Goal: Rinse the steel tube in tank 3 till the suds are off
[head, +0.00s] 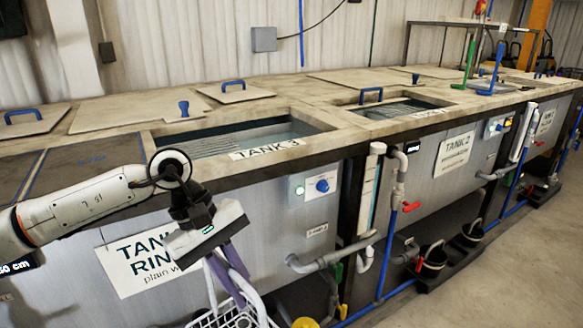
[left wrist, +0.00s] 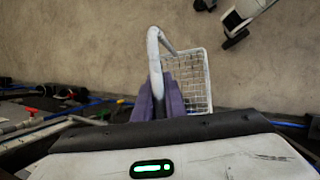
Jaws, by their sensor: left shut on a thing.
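My left gripper (head: 228,272), with purple fingers, is shut on the handle of a white wire basket (head: 232,318). The basket hangs in front of the tank row, below the rim, cut off by the lower edge of the head view. The left wrist view shows the purple fingers (left wrist: 163,100) on the white handle and the basket mesh (left wrist: 192,78) over the floor. I cannot make out the steel tube or suds in either view. Tank 3 (head: 265,150) is open behind the gripper, with liquid and a ribbed surface inside. I cannot identify my right gripper.
Tank 2 (head: 405,107) is open to the right. Lids with blue handles (head: 235,91) lie on the worktop. Pipes and a red valve handle (head: 411,206) stick out from the front. Black containers (head: 433,262) stand low at the right. The concrete floor (head: 500,270) in front is clear.

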